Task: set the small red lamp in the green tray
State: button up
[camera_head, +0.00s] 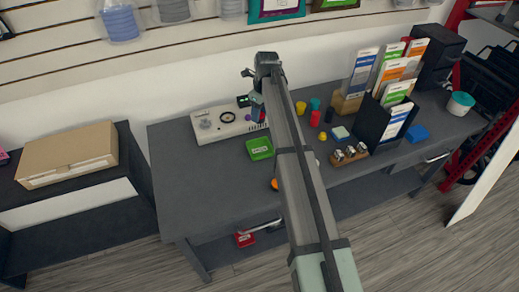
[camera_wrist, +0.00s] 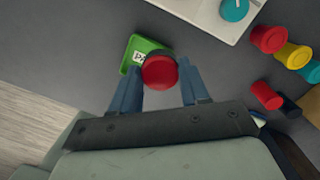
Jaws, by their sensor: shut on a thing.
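The small red lamp (camera_wrist: 160,72) is between my gripper's two fingertips in the wrist view, round end toward the camera. In the head view it is a small red spot (camera_head: 259,115) below my gripper (camera_head: 257,102), which is shut on it above the bench. The green tray (camera_head: 260,148) lies on the bench top, below and a little nearer the front than the lamp in the head view. In the wrist view the tray (camera_wrist: 136,48) carries a white label and is partly hidden by the lamp and a finger.
A white device (camera_head: 215,124) stands behind the tray. Several red, yellow and teal cylinders stand to the right, with a red one (camera_head: 315,118) among them. A black brochure holder (camera_head: 372,122) is farther right. The bench is bare left of the tray.

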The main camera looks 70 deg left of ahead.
jog(key=s+d+n, duration=0.1)
jog(key=d+n, duration=0.3)
jog(key=n, duration=0.5)
send_near(259, 150)
jog(key=shift+s+a+f, duration=0.1)
jog(key=shift+a+f, duration=0.05)
jog(key=shift+f, duration=1.2)
jog(key=shift+s+a+f, duration=0.1)
jog(key=shift+a+f, duration=0.1)
jog(key=shift+f, duration=1.15)
jog(key=shift+f, duration=0.15)
jog(key=o, duration=0.9)
jog(key=r, duration=0.4)
jog(key=w+r, duration=0.1)
jog(key=r, duration=0.7)
jog(key=shift+w+d+r, duration=0.15)
jog(key=shift+w, duration=0.1)
